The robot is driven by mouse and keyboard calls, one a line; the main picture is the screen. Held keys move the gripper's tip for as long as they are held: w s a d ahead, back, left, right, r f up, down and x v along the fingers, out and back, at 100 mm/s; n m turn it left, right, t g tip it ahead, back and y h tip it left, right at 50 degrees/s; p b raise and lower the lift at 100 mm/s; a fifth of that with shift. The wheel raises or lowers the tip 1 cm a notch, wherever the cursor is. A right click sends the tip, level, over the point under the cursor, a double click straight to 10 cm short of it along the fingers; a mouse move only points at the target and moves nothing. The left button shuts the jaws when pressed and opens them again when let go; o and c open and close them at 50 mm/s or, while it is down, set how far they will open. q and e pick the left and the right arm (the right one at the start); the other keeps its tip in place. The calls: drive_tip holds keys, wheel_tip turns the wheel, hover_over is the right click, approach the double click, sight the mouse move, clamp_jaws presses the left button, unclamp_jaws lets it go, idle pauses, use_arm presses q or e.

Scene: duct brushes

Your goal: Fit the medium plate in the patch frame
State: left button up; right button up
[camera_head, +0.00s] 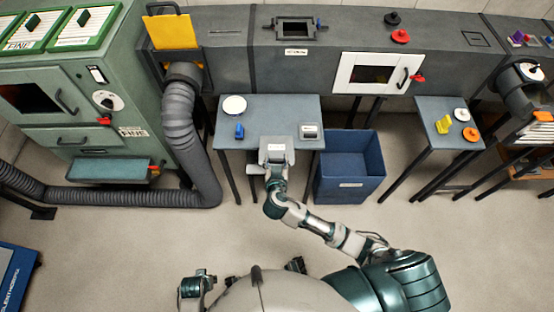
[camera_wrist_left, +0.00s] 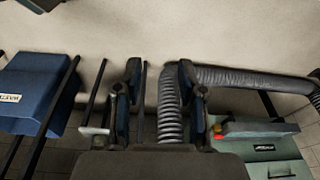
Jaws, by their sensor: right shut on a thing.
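A light grey plate with a small white label (camera_head: 277,144) is in my right gripper (camera_head: 275,166), at the front edge of the grey table (camera_head: 265,105). The fingers are partly hidden, and I cannot tell whether the plate touches the table. The patch frame (camera_head: 295,29), dark with an open middle, sits on top of the grey duct behind the table, well apart from the plate. My left arm shows low at the left in the head view.
On the table are a white disc (camera_head: 234,105), a blue object (camera_head: 239,131) and a small grey labelled object (camera_head: 310,131). A blue bin (camera_head: 350,168) stands right of the table. A ribbed hose (camera_head: 180,120) runs down at left.

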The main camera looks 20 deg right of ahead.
drive_tip(key=shift+r+p, duration=0.45)
drive_tip(key=shift+r, duration=0.4)
use_arm(q)
drive_tip(key=shift+w+r, duration=0.15)
drive_tip(key=shift+r, duration=0.6)
use_arm(e)
drive_tip(key=shift+f, duration=0.1)
